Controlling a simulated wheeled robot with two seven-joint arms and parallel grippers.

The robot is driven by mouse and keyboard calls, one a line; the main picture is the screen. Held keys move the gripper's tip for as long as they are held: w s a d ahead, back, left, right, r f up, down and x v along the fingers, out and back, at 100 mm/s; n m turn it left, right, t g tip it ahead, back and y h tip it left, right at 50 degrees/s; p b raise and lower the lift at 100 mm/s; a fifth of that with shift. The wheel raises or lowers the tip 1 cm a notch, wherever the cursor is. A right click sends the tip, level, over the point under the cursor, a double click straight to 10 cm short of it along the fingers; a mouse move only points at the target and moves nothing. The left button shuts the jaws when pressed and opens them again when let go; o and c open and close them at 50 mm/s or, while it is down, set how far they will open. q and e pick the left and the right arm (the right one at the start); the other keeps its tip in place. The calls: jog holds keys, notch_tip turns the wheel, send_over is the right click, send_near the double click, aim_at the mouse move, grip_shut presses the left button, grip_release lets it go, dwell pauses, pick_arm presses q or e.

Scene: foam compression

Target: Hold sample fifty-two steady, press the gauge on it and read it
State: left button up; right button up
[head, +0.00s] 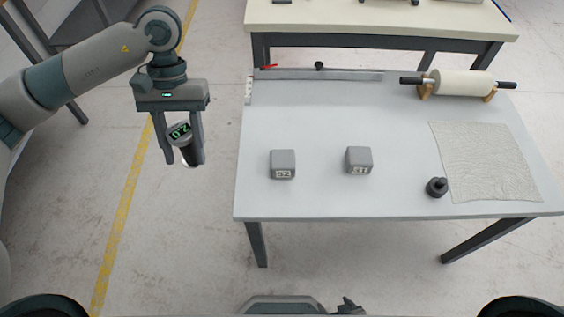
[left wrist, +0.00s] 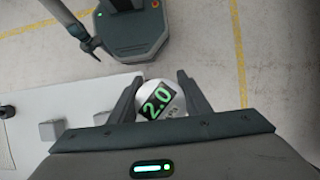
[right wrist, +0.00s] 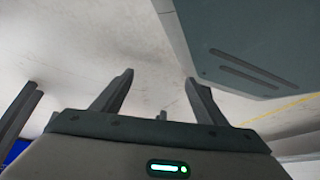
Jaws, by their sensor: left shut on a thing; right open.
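Sample fifty-two (head: 283,164) is a small grey cube labelled 52, standing on the table near its left front. It also shows in the left wrist view as the grey block (left wrist: 101,118), partly hidden by a finger. In the left wrist view the gauge (left wrist: 161,99) reads 2.0. My right gripper (right wrist: 160,85) is open and empty.
The grey table (head: 325,196) also bears a similar cube labelled 31 (head: 359,161), a black knobbed piece (head: 437,187), a textured sheet (head: 487,160) and a roller on wooden supports (head: 462,83). A long bar (head: 330,76) lies along its back edge. A second table (head: 375,20) stands behind.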

aim_at(192, 164)
pick_arm(q)
jog(key=shift+f+b, duration=0.55)
jog(key=shift+f, duration=0.1)
pick_arm(e)
jog(key=shift+o, duration=0.5)
jog(key=shift+w+f, duration=0.1)
jog(key=shift+w, duration=0.4)
pick_arm(q)
notch_tip(192, 164, down, 5)
jog(key=b, duration=0.5)
jog(key=shift+d+f, duration=0.1)
pick_arm(e)
jog(key=w+a+r+b, duration=0.1)
jog(key=w+r+b, duration=0.4)
jog(key=w, duration=0.1)
pick_arm(q)
notch_tip(192, 164, down, 13)
jog(key=b, duration=0.8)
pick_arm(e)
notch_tip(192, 164, up, 12)
jog(key=s, duration=0.1)
jog(key=shift+s, duration=0.25)
pick_arm(q)
jog(key=shift+w+r, duration=0.15)
jog(key=shift+r, duration=0.05)
pick_arm(e)
jog(key=shift+o, duration=0.2)
jog(key=shift+d+f, duration=0.1)
